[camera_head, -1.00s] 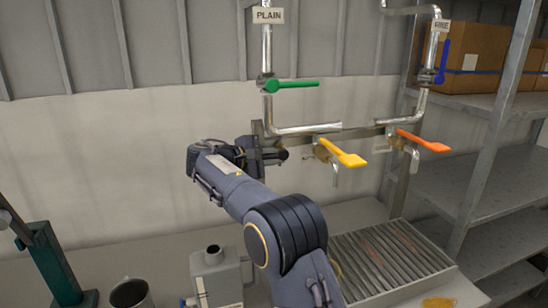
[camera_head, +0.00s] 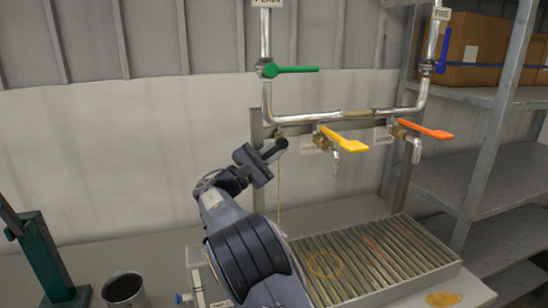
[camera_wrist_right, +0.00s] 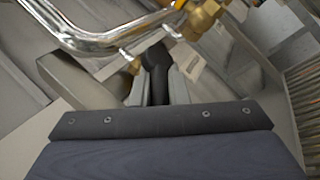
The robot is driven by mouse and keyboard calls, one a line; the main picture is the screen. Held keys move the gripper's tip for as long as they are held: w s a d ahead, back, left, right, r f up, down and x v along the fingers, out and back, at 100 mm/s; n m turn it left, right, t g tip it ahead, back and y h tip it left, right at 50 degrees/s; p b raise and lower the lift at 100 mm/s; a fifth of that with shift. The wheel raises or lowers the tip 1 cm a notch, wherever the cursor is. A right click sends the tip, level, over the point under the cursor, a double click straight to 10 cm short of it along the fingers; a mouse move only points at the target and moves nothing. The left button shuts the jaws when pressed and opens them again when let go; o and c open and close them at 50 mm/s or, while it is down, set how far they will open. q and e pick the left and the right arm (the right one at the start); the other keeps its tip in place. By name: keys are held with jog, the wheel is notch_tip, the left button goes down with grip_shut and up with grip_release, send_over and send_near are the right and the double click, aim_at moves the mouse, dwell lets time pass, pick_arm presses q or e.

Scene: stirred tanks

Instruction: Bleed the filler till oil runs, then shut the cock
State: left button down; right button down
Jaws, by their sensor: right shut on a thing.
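My right gripper (camera_head: 268,154) is raised below the left end of the lower pipe, near the plain line. In the right wrist view the gripper (camera_wrist_right: 156,82) is shut on a black handle (camera_wrist_right: 156,68), just under the silver pipe (camera_wrist_right: 90,42). A thin yellow thread, looking like running oil (camera_head: 279,205), hangs straight down beside the gripper towards the slatted drip tray (camera_head: 440,268). The green lever (camera_head: 290,69) lies level. The yellow lever (camera_head: 345,138) and orange lever (camera_head: 425,130) sit on brass cocks with spouts. My left gripper is not in view.
A blue lever (camera_head: 443,50) stands upright on the fine line. A grey metal cup (camera_head: 125,290) and a green stand (camera_head: 48,262) are at the lower left. Metal shelves (camera_head: 480,187) with a cardboard box (camera_head: 480,45) close off the right. My forearm hides part of the bench.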

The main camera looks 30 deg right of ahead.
jog(key=shift+d+f+n+t+h+b, duration=0.2)
jog(key=shift+f+n+t+h+b, duration=0.2)
jog(key=shift+n+t+h+b, duration=0.5)
jog(key=shift+s+d+r+n+t+h+b, duration=0.1)
jog(key=shift+d+n+t+h+b, duration=0.1)
jog(key=shift+n+t+h+b, duration=0.6)
jog(key=shift+h, duration=0.4)
jog(key=c, duration=1.4)
grip_release()
jog(key=shift+r, duration=0.1)
